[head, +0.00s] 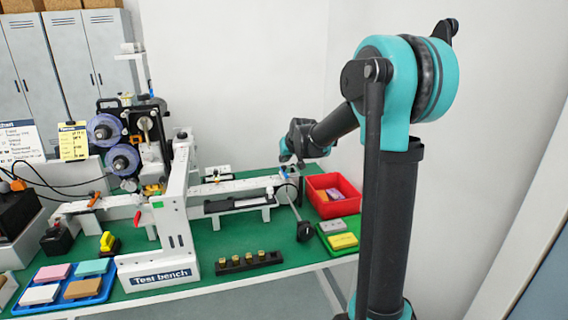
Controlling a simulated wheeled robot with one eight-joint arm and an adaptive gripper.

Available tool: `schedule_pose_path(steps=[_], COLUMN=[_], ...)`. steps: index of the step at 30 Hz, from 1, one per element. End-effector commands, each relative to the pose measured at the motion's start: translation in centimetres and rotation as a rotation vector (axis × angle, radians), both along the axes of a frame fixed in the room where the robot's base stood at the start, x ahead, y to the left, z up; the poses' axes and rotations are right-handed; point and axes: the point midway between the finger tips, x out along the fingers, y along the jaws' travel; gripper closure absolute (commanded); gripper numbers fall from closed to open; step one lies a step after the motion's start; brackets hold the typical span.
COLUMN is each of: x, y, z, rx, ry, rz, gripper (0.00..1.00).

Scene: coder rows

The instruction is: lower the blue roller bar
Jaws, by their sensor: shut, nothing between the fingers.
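My gripper (284,157) is at the end of my arm, pointing down over the right end of the white conveyor (225,188). It is small in the picture and appears shut and empty. A small bluish part (283,174) shows just below it at the conveyor end; I cannot tell for sure whether this is the blue roller bar, nor whether my gripper touches it. The coder on the left carries two blue-purple rolls (104,130) on its front. No other blue bar shows clearly.
A white frame (172,225) marked "Test bench" stands across the conveyor. A red bin (350,205), a green tray (325,240) and a dark stand with brass pieces (250,262) lie to the right and front. A blue tray (88,295) of coloured blocks is front left.

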Motion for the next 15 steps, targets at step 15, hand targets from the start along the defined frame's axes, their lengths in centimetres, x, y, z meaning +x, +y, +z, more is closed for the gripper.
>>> schedule_pose_path(steps=[15], x=[-3.9], y=[-0.8], z=[7.4], rx=[-0.001], ry=[-0.001], rz=[-0.001], gripper=[1.00])
